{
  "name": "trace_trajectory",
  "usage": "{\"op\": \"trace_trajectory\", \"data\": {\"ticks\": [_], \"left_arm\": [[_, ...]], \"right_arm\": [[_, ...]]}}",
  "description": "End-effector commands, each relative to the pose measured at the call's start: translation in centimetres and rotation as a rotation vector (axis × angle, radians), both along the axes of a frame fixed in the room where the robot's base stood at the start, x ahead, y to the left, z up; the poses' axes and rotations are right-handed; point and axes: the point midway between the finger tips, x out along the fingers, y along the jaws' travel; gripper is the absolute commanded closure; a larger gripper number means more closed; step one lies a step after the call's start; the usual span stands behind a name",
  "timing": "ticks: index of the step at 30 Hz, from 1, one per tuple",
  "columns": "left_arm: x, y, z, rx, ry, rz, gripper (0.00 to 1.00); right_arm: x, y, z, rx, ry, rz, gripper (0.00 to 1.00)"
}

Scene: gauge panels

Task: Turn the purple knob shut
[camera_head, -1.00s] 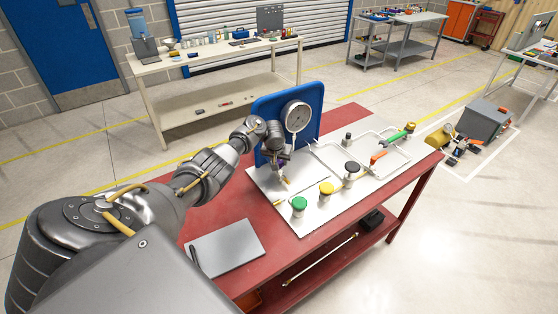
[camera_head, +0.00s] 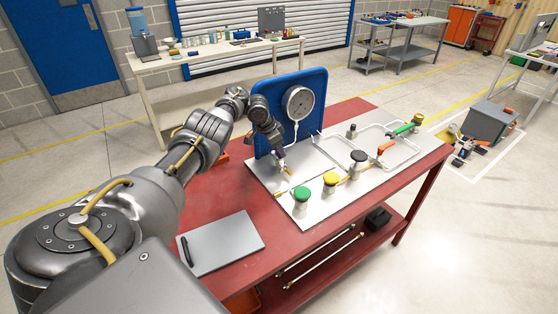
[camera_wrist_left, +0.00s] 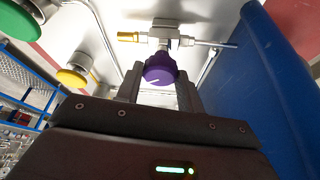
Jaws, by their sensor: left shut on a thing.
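The purple knob (camera_wrist_left: 160,69) sits on a small valve with a brass fitting in the left wrist view, a white mark on its face. My left gripper (camera_wrist_left: 159,88) has a finger on each side of it and is shut on it. In the head view the left gripper (camera_head: 280,155) reaches down to the panel's left part, just in front of the blue board (camera_head: 318,112), and mostly hides the purple knob. My right gripper is not in view.
Green (camera_head: 302,193), yellow (camera_head: 330,179) and black (camera_head: 358,157) knobs stand along the white panel (camera_head: 320,205). A round gauge (camera_head: 299,102) is on the blue board. A grey tablet-like plate (camera_head: 225,243) lies on the red table (camera_head: 205,205).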

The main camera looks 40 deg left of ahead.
Motion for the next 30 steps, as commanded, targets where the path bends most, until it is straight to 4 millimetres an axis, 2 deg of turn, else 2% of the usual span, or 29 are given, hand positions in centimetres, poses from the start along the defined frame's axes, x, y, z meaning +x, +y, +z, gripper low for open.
{"op": "trace_trajectory", "data": {"ticks": [1,6,9,21,30], "left_arm": [[0.1,0.0,-1.3,-0.006,-0.003,-0.037,0.85],[0.2,0.0,-1.1,-0.011,-0.003,-0.197,0.85],[0.2,0.0,-0.9,-0.010,-0.002,-0.289,0.86],[0.4,0.2,-0.4,-0.003,0.002,-0.570,0.85],[0.4,0.3,-0.2,-0.001,0.004,-0.662,0.85]], "right_arm": [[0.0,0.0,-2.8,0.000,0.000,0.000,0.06],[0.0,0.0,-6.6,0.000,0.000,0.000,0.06],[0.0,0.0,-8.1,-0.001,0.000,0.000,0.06],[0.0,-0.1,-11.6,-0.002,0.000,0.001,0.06],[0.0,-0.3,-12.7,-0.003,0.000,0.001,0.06]]}}
